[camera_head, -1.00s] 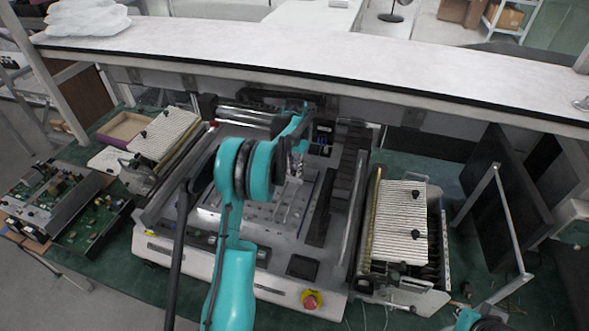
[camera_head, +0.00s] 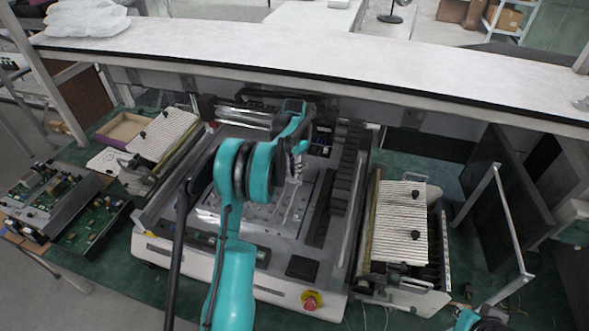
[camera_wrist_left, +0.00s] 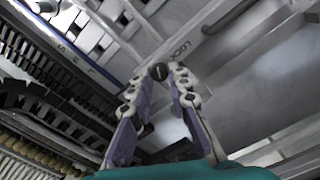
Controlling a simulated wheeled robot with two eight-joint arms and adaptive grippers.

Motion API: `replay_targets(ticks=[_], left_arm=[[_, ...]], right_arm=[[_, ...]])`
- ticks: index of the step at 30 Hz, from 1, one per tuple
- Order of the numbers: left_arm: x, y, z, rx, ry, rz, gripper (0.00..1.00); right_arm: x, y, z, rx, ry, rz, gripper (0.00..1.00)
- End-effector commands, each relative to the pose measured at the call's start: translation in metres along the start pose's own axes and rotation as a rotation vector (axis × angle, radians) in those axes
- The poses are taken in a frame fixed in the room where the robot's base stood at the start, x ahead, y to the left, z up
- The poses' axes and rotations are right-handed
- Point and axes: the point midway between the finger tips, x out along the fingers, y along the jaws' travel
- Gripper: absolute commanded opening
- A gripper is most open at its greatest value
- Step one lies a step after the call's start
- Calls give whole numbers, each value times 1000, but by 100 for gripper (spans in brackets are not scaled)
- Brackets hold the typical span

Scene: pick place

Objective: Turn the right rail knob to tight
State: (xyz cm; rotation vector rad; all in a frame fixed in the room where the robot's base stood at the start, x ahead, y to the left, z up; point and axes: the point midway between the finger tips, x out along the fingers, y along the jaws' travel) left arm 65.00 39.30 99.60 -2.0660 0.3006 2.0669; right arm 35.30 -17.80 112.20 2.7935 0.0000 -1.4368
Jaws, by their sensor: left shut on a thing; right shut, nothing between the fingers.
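The right rail knob (camera_wrist_left: 160,71) is a small dark round knob with a slot across its face, next to the word LOCK on the grey metal in the left wrist view. My left gripper (camera_wrist_left: 166,75) is shut on it, with one jointed finger on each side. In the head view my left gripper (camera_head: 296,172) is over the middle of the machine (camera_head: 275,222), and the knob is too small or hidden to make out there. My right gripper is not in view; only a part of my right arm shows at the bottom right.
A ribbed board on a unit (camera_head: 399,222) stands right of the machine. A black panel (camera_head: 503,185) and a metal frame are further right. Open circuit trays (camera_head: 45,200) lie at the left. A white shelf (camera_head: 300,58) spans the back. A red button (camera_head: 311,300) is at the front.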

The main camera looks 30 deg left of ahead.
Motion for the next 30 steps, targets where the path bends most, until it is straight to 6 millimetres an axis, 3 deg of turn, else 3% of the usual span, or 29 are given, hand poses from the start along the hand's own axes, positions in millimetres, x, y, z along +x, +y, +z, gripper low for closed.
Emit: replay_targets(ticks=[2,3,5,17,30], left_arm=[[0,0,0,0,2,-1,0],[0,0,0,-1,2,-1,28],[0,0,0,-1,2,-1,38],[-9,0,0,-1,1,0,38],[-96,0,0,-1,1,-1,38]], right_arm=[[0,0,0,0,0,0,0],[0,0,0,0,0,0,0],[0,0,0,0,0,0,0],[0,0,0,0,0,0,0],[0,0,0,0,0,0,0]])
